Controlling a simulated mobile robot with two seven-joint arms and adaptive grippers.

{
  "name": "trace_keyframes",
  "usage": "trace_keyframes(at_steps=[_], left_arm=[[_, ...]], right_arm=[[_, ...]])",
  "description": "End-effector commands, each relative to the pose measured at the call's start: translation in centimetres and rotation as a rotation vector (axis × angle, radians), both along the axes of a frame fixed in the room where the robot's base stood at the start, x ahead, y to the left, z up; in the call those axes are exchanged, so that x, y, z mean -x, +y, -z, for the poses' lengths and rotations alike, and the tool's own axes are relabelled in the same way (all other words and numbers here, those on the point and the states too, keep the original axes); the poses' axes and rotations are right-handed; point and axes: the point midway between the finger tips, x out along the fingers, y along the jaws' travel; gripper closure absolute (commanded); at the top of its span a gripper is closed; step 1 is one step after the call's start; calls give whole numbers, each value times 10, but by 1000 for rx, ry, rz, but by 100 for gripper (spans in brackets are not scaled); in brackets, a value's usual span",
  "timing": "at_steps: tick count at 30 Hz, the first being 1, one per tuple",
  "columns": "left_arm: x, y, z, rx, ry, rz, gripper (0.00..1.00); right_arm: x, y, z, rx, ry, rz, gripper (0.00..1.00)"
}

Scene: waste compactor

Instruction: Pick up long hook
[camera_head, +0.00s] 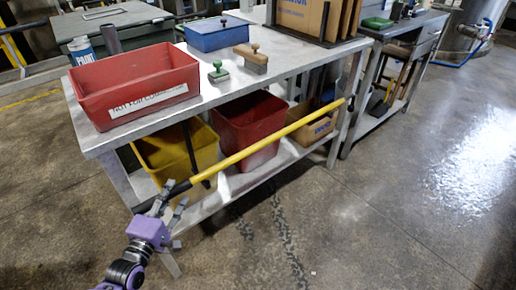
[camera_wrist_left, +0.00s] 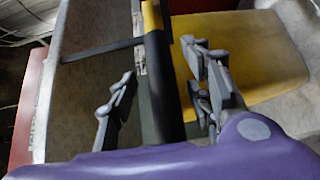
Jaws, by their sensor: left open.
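The long hook is a yellow pole (camera_head: 245,153) with black ends, slanting across the front of the metal workbench from lower left to upper right. My left gripper (camera_head: 170,199) is open at its lower left black end. In the left wrist view the black shaft (camera_wrist_left: 161,85) runs between the two spread fingers of my left gripper, with gaps visible beside it. A thin black bar (camera_wrist_left: 100,50) branches sideways from near the shaft there. My right gripper is not in view.
The workbench (camera_head: 218,76) carries a red bin (camera_head: 135,82), a blue box (camera_head: 216,34) and two stamps. On its lower shelf are a yellow bin (camera_head: 178,150), a red bin (camera_head: 250,128) and a cardboard box (camera_head: 316,128). The floor at right is clear.

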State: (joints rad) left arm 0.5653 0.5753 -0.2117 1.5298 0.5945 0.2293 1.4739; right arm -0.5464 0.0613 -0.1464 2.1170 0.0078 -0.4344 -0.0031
Motion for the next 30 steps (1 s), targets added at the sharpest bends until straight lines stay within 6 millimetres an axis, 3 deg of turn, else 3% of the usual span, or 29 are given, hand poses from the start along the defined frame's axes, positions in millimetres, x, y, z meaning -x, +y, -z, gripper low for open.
trace_keyframes(at_steps=[4,12,22,30], left_arm=[[-14,-5,2,0,3,0,54],[-16,-6,2,0,3,0,55],[-16,-5,1,-1,3,0,98],[-17,-6,-2,5,-4,0,100]], right_arm=[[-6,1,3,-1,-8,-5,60],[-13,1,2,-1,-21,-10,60],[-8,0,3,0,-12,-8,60],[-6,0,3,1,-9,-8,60]])
